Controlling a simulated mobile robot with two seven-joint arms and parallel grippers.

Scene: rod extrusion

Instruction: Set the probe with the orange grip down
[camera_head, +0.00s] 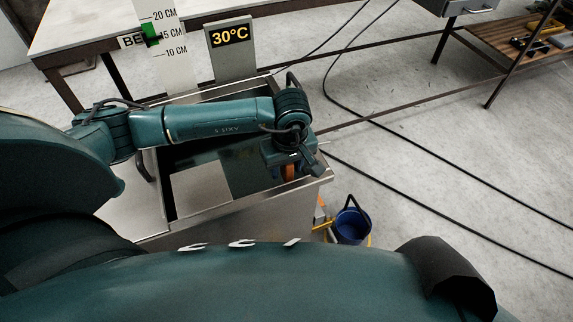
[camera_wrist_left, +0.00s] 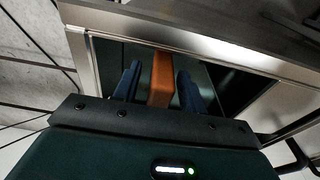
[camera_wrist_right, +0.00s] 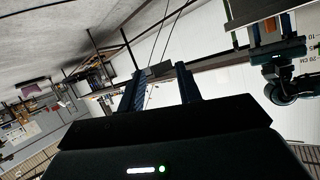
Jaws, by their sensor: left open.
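The probe's orange grip (camera_wrist_left: 161,78) stands between the two dark blue fingers of my left gripper (camera_wrist_left: 160,90), which is open with a narrow gap on each side. In the head view the left gripper (camera_head: 293,163) is over the right end of a metal-walled tank (camera_head: 250,203), with the orange grip (camera_head: 290,172) just under it. The rest of the probe is hidden. My right gripper (camera_wrist_right: 160,88) shows only in its own wrist view, with its fingers apart and nothing between them.
Black cables cross the floor, and a bench with a wooden shelf (camera_head: 510,35) is at the upper right.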

